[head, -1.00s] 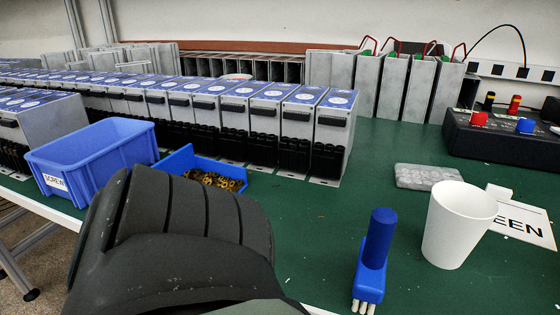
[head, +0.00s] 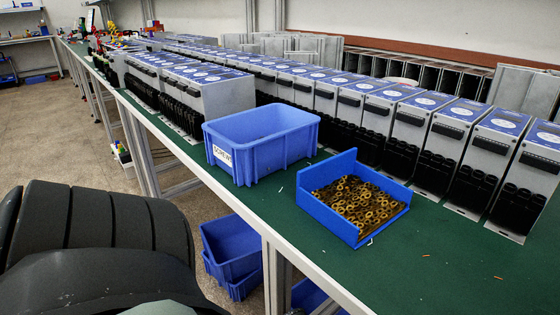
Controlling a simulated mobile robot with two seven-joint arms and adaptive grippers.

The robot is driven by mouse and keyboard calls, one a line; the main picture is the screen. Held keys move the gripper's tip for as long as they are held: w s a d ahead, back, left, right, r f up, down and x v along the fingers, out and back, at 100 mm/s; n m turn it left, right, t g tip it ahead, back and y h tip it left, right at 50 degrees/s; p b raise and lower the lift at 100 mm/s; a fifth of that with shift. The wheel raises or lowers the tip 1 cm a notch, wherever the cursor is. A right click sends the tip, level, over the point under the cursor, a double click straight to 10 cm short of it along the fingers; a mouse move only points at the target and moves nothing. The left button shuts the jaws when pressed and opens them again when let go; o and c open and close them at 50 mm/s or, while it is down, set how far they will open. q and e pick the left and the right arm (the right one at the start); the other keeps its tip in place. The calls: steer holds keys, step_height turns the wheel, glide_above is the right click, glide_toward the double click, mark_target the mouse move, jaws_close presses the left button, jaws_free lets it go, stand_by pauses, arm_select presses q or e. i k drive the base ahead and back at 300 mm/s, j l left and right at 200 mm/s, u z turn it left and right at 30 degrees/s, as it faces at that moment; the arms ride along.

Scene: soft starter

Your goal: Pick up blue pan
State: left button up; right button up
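A shallow blue pan (head: 397,229) sits on the green tabletop near its front edge. It has low front sides, a higher back wall, and holds many small brass rings. A deeper blue bin (head: 262,165) with a white label reading SCREWS stands to its left, also on the table, and looks empty inside as far as I can see. Neither of my grippers is in view. Only a dark, rounded part of my own body shows at the lower left, apart from the table.
Rows of grey and black soft starter units (head: 517,172) with blue tops stand behind the pan. Blue bins (head: 232,246) lie below the table. Open floor (head: 60,130) is at left.

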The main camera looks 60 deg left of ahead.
mark_target(355, 202)
steer(key=u, duration=1.25)
steer(key=k+j+z, duration=0.3)
steer(key=j, duration=0.2)
